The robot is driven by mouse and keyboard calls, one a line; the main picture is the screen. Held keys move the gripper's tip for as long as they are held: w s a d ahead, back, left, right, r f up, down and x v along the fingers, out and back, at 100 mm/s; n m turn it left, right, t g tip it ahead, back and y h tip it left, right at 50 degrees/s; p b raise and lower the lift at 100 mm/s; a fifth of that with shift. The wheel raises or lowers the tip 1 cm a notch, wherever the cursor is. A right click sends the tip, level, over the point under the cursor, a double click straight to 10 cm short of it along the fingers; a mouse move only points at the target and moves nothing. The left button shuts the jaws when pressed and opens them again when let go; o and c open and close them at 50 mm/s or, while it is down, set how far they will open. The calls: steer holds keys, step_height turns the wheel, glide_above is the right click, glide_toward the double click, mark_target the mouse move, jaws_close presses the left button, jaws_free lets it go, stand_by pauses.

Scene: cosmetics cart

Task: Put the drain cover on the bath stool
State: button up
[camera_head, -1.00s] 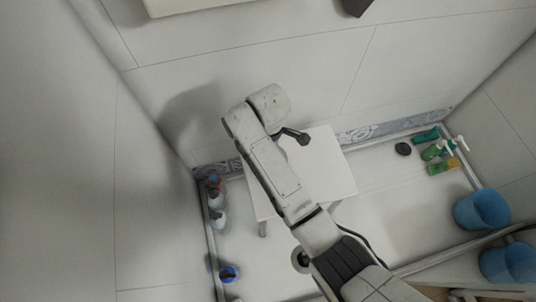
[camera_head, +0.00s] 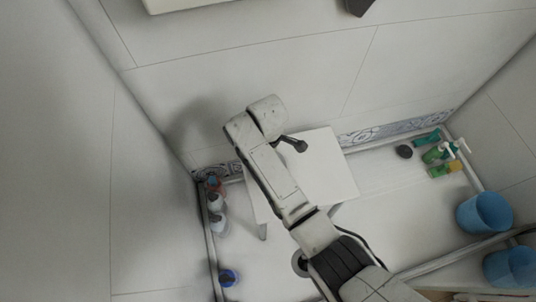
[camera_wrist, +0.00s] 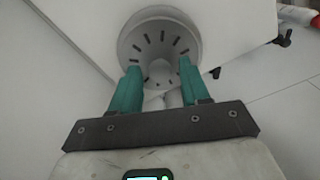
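In the wrist view my gripper (camera_wrist: 160,72) has two teal fingers a short way apart. The pale, round, dish-like drain cover (camera_wrist: 160,24) with dark radial slots is at the fingertips, and the fingers appear shut on it. Their exact contact is partly hidden. Behind it lies the white bath stool's top (camera_wrist: 235,25), also seen in the head view (camera_head: 325,170) as a pale square top on legs. My arm crosses over the stool's left part there and hides the gripper and the drain cover.
Bottles (camera_head: 216,202) line the left edge, with a blue-topped one (camera_head: 229,277) nearer. A dark round object (camera_head: 404,151), green and yellow bottles (camera_head: 433,154) and blue buckets (camera_head: 484,212) are at right. A round floor drain (camera_head: 299,263) is beside my arm. Walls enclose the back and left.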

steer(key=shift+o, duration=0.5)
steer(key=shift+r, duration=0.1)
step_height(320, 180, up, 12)
steer(key=p, duration=0.2)
steer(key=shift+p, duration=0.3)
